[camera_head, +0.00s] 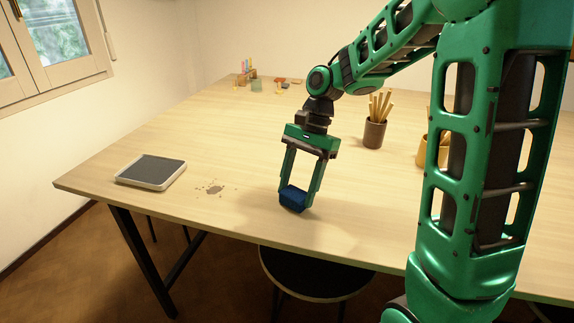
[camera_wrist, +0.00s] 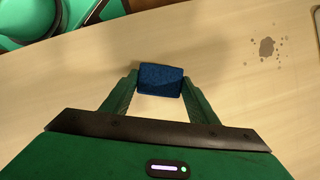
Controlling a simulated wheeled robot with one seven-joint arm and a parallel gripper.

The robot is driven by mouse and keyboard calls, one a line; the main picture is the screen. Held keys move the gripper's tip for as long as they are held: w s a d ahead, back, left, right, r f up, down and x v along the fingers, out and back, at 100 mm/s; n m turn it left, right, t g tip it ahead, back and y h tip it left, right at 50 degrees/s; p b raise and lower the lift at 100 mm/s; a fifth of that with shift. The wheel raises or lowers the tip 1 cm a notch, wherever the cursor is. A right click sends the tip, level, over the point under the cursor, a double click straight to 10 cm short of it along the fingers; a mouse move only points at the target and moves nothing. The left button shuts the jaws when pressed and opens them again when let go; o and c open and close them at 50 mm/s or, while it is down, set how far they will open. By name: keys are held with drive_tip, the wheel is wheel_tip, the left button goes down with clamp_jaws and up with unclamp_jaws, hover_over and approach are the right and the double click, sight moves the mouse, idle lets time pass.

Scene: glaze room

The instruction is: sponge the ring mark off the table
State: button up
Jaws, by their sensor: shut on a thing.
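A blue sponge (camera_head: 293,198) is held between the fingers of my gripper (camera_head: 299,190), low over the table near its front edge. I cannot tell whether the sponge touches the wood. In the wrist view the sponge (camera_wrist: 161,79) sits between the two green fingertips. The mark (camera_head: 214,189) is a grey-brown patch with small spots around it, on the table left of my gripper. It also shows in the wrist view (camera_wrist: 266,47), at the upper right, apart from the sponge. The wooden table (camera_head: 240,140) is pale.
A shallow tray (camera_head: 150,171) with a light rim and dark inside lies left of the mark. A brown cup of sticks (camera_head: 375,133) stands right of my gripper. Small coloured items (camera_head: 248,80) are at the back. A dark round stool (camera_head: 315,272) is below the front edge.

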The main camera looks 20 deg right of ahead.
drive_tip(key=shift+a+v, duration=0.2)
drive_tip(key=shift+v, duration=1.05)
drive_tip(key=shift+s+a+r, duration=0.1)
drive_tip(key=shift+a+r, duration=0.05)
drive_tip(key=shift+r, duration=0.45)
drive_tip(key=shift+s+a+r, duration=0.1)
drive_tip(key=shift+a+r, duration=0.05)
drive_tip(key=shift+r, duration=0.5)
wheel_tip(320, 180, up, 2)
drive_tip(key=shift+w+r, duration=0.1)
drive_tip(key=shift+r, duration=0.5)
